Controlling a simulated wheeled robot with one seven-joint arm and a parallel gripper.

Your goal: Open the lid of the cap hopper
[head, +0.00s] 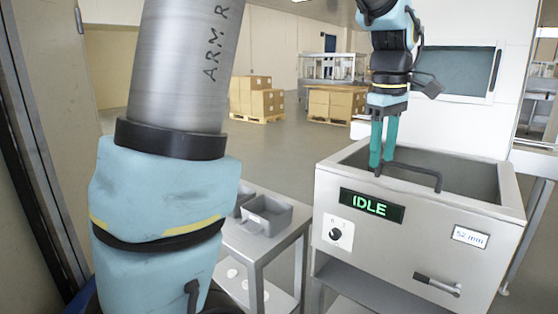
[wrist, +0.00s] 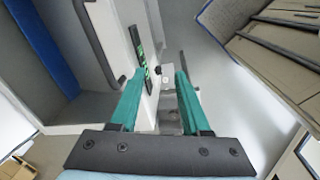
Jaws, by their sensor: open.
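The cap hopper (head: 330,215) is a pale box with a green "IDLE" display, at the right in the head view. A black bar handle (head: 412,168) rises at its top front edge; it also shows at the left in the wrist view (wrist: 92,38). Inside the rim lies a grey recessed area (head: 465,178); I cannot tell whether this is the lid or the inside. My gripper (head: 382,165) has teal fingers pointing down at the handle's left end. In the wrist view my gripper (wrist: 160,73) is open and empty, with the handle left of its left finger.
A grey side table (head: 258,240) with grey bins (head: 267,212) stands left of the hopper. A small lever (head: 437,284) sticks out from the hopper's lower front. Boxes on pallets (head: 333,104) stand far behind, with open floor before them.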

